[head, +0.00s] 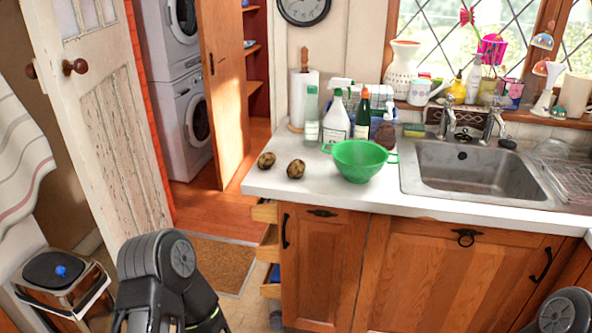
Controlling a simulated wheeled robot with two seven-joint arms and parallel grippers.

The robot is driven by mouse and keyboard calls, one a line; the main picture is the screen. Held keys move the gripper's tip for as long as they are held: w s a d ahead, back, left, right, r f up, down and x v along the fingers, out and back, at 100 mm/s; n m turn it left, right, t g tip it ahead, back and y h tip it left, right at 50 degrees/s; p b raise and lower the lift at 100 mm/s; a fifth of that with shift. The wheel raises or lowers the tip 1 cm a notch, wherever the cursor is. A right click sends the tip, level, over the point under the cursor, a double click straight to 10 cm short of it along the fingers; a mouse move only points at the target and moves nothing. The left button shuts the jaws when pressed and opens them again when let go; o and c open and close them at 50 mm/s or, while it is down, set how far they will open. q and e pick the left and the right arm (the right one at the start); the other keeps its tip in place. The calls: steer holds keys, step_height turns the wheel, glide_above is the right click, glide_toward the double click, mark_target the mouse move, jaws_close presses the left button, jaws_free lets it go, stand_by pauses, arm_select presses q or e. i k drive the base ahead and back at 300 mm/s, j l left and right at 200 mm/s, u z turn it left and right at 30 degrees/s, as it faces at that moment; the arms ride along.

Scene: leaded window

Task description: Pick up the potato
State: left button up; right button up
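Two brown, speckled potatoes lie on the white countertop near its left end. One potato (266,160) is close to the left edge, and the other potato (296,169) is just right of it, slightly nearer to me. They are apart, and nothing holds them. Part of my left arm shows at the bottom left, well below the counter, but its gripper fingers are out of the picture. Only a rounded piece of my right arm shows in the bottom right corner, and its gripper is out of view.
A green colander (360,160) stands right of the potatoes, beside the steel sink (475,172). Behind are a white spray bottle (336,122), other bottles and a paper towel roll (303,95). Open drawers (268,250) stick out below the counter's left end. A bin (62,280) stands at far left.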

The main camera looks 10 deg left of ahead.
mark_target(295, 169)
steer(key=i+j+z, duration=0.15)
steer(key=j+z, duration=0.25)
steer(key=i+j+z, duration=0.15)
steer(key=j+z, duration=0.7)
